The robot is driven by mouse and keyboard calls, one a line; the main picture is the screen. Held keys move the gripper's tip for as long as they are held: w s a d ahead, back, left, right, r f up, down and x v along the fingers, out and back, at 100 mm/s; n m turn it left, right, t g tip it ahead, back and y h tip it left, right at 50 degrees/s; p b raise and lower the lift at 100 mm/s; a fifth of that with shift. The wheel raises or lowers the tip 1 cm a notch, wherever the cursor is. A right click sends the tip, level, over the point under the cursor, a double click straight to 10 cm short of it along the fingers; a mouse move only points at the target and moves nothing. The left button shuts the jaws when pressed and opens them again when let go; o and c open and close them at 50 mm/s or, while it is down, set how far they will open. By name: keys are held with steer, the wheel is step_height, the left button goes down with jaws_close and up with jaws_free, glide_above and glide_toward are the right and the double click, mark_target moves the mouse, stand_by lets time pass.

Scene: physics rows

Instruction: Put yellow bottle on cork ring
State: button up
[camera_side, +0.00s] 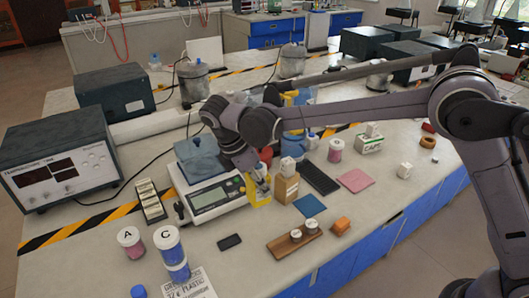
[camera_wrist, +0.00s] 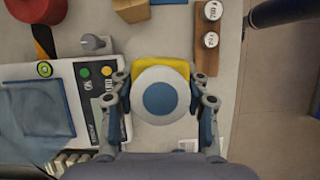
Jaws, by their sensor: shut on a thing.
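The yellow bottle (camera_side: 258,191) is upright at the front right corner of the scale in the side view. In the wrist view it shows from above as a yellow body (camera_wrist: 160,70) with a round white top and a blue centre. My gripper (camera_wrist: 161,100) has a finger on each side of it and is shut on it. In the side view my gripper (camera_side: 256,176) covers the bottle's upper part. Whether its base touches the table is hard to tell. The cork ring (camera_side: 429,142) lies far to the right, near the table's edge, with nothing on it.
A cardboard box (camera_side: 286,188) stands just right of the bottle. The scale (camera_side: 213,199) is on its left.

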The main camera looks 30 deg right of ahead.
step_height(320, 180, up, 10)
steer(key=shift+f, duration=0.1)
steer(key=w+d+f+n+t, duration=0.1)
steer(key=w+d, duration=0.3)
steer(key=d, duration=1.6)
steer(key=w+d+n, duration=0.2)
steer(key=w+d, duration=0.2)
steer(key=d, duration=1.7)
steer(key=s+d+n, duration=0.1)
steer(key=s+d, duration=0.3)
steer(key=d, duration=0.7)
steer(key=s+d, duration=0.5)
steer(key=d, duration=0.6)
steer(key=s+d+n+t, duration=0.1)
steer(key=s+d, duration=1.4)
steer(key=d, duration=0.1)
steer(key=shift+y, duration=0.3)
steer(key=shift+w+a+f, duration=0.15)
steer(key=shift+w+f, duration=1.85)
steer(key=shift+f, duration=0.55)
steer(key=shift+w+a+f, duration=0.2)
steer(key=shift+w+f, duration=1.8)
steer(key=shift+f, duration=0.5)
steer(key=shift+w+a+f, duration=0.15)
steer(key=shift+w+f, duration=1.85)
steer(key=shift+f, duration=0.55)
